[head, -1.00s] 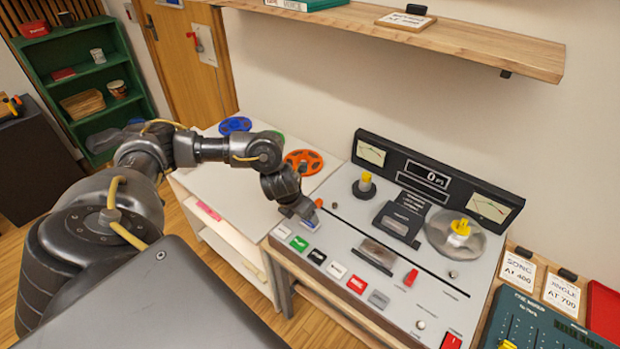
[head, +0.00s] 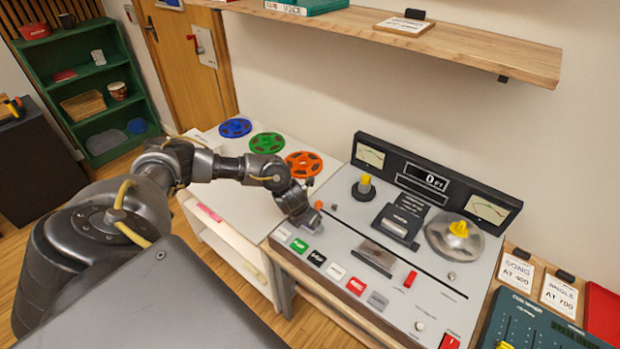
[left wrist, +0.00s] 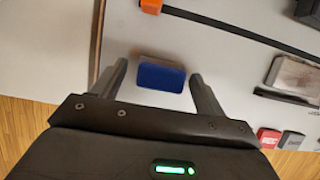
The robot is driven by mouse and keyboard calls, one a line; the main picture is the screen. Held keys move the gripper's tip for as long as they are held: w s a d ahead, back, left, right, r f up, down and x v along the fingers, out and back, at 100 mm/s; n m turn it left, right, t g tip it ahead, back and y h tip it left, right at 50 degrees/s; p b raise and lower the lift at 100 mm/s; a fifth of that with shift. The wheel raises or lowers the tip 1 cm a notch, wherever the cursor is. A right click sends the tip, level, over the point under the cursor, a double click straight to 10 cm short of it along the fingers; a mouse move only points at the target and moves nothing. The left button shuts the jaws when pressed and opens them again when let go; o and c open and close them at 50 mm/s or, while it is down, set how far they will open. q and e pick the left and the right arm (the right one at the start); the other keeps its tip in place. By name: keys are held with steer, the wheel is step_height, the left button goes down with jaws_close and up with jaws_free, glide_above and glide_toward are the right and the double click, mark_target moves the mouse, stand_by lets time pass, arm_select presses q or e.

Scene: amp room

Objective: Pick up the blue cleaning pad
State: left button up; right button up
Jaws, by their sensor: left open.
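The blue cleaning pad (left wrist: 161,77) lies on the grey top of the tape machine (head: 330,232), near its left edge. In the left wrist view it sits between the two fingers of my left gripper (left wrist: 157,82), which are open with a gap on each side of the pad. In the head view my left gripper (head: 303,218) points down over the machine's left end and hides the pad. My right gripper is not in view.
An orange knob (head: 318,205) stands close to the gripper. Labelled buttons (head: 317,257) line the machine's front edge. A white cabinet (head: 222,207) with blue, green and orange reels (head: 304,164) stands to the left. A wooden shelf (head: 480,48) hangs above.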

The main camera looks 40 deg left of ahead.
arm_select(q)
steer(key=c, duration=1)
steer(key=shift+r, duration=0.1)
steer(key=shift+r, duration=0.6)
steer(key=s+r, duration=0.4)
steer(key=s+r+b, duration=0.1)
steer(key=s+r, duration=0.2)
steer(key=s, duration=0.2)
steer(key=s+r, duration=0.4)
steer(key=s, duration=0.1)
steer(key=shift+r, duration=0.3)
